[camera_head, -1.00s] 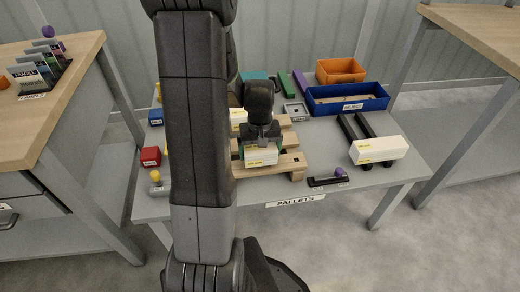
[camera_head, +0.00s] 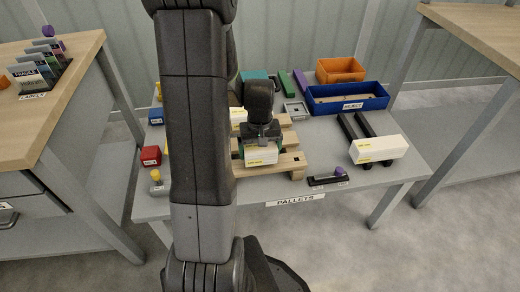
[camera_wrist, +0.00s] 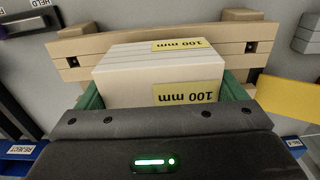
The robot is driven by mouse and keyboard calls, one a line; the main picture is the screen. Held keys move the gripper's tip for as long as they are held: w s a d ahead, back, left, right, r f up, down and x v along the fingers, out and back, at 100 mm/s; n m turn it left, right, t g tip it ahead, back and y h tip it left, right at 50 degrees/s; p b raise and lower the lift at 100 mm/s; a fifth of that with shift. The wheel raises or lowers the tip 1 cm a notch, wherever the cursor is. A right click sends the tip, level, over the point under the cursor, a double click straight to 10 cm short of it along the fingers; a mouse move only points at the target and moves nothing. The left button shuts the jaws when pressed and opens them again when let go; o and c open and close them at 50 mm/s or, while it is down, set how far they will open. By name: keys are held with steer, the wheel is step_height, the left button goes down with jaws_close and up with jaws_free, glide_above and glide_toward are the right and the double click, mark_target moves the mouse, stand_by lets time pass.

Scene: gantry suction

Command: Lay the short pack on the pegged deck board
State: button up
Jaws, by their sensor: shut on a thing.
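My gripper (camera_head: 262,141) is shut on a short white pack (camera_head: 262,156) with a yellow label. In the wrist view the pack (camera_wrist: 150,80) shows yellow "100 mm" labels and sits between the green finger pads. The pack is over the wooden pallet (camera_head: 284,166), near its front boards. In the wrist view a deck board (camera_wrist: 258,36) with dark square holes runs just beyond the pack. I cannot tell whether the pack touches the boards. Another white pack (camera_head: 238,115) with a yellow label lies on the pallet's back part, partly hidden by my arm.
A long white pack (camera_head: 379,149) rests on black rails at the right. A blue bin (camera_head: 325,104) marked REJECT and an orange bin (camera_head: 340,69) stand behind. Red (camera_head: 151,155) and blue (camera_head: 156,116) blocks stand at the left. A dark holder (camera_head: 326,180) lies at the front edge.

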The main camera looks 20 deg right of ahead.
steer(key=shift+f+b, duration=0.8)
steer(key=shift+f, duration=0.3)
stand_by(0.6)
steer(key=o, duration=0.9)
steer(key=shift+c, duration=0.2)
steer(key=shift+r, duration=0.15)
step_height(320, 180, up, 14)
steer(key=p, duration=0.4)
steer(key=shift+f, duration=0.2)
step_height(320, 180, down, 14)
steer(key=b, duration=0.4)
steer(key=shift+f, duration=0.1)
steer(key=shift+r+p, duration=0.35)
steer(key=shift+r, duration=0.2)
steer(key=shift+f, duration=0.1)
